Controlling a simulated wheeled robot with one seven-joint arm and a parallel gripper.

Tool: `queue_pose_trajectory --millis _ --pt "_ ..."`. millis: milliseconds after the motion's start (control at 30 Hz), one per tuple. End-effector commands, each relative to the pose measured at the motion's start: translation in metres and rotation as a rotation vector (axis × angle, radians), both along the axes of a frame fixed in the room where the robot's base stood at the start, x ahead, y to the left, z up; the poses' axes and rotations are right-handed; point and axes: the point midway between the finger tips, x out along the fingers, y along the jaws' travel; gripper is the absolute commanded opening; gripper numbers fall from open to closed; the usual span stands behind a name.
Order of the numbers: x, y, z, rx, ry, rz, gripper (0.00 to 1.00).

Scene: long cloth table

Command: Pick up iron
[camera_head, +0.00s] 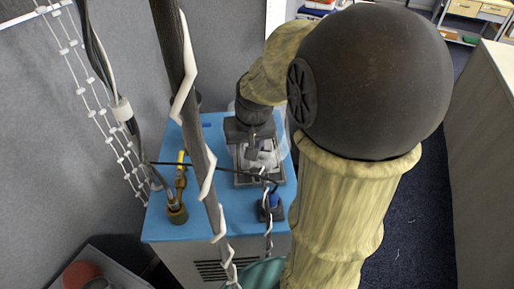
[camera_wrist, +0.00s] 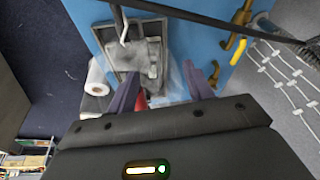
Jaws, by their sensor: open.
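I cannot pick out an iron for certain in either view. My gripper (camera_wrist: 153,78) is open, its two dark fingers apart, with nothing clearly held between them. In the head view my gripper (camera_head: 252,150) is above a grey tray (camera_head: 240,181) on the blue-topped cabinet (camera_head: 218,190). The wrist view shows the tray (camera_wrist: 107,38) ahead of the fingers, with greyish, crumpled-looking contents. A small red thing (camera_wrist: 141,101) shows beside the left finger, mostly hidden. In the head view my arm and wrist cover part of the cabinet top.
A brass-coloured pot-like item (camera_head: 177,212) with a yellow part stands left on the cabinet. A small dark and blue item (camera_head: 272,207) is near the front right. Cables hang across the front. A white roll (camera_wrist: 97,78) lies beside the tray. A grey partition (camera_head: 60,130) stands left.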

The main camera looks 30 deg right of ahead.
Motion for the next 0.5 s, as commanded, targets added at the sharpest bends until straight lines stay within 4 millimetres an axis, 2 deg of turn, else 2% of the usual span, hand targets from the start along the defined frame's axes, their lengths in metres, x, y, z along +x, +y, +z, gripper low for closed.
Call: queue_pose_trajectory --millis 33,100,300,500 --pt "0.01 -0.015 0.008 0.009 -0.018 -0.037 0.51" --pt "0.021 -0.033 0.023 0.026 -0.039 -0.075 0.51" --pt "0.039 -0.079 0.067 0.07 -0.1 -0.159 0.51" --pt "0.044 -0.099 0.089 0.091 -0.129 -0.187 0.51"
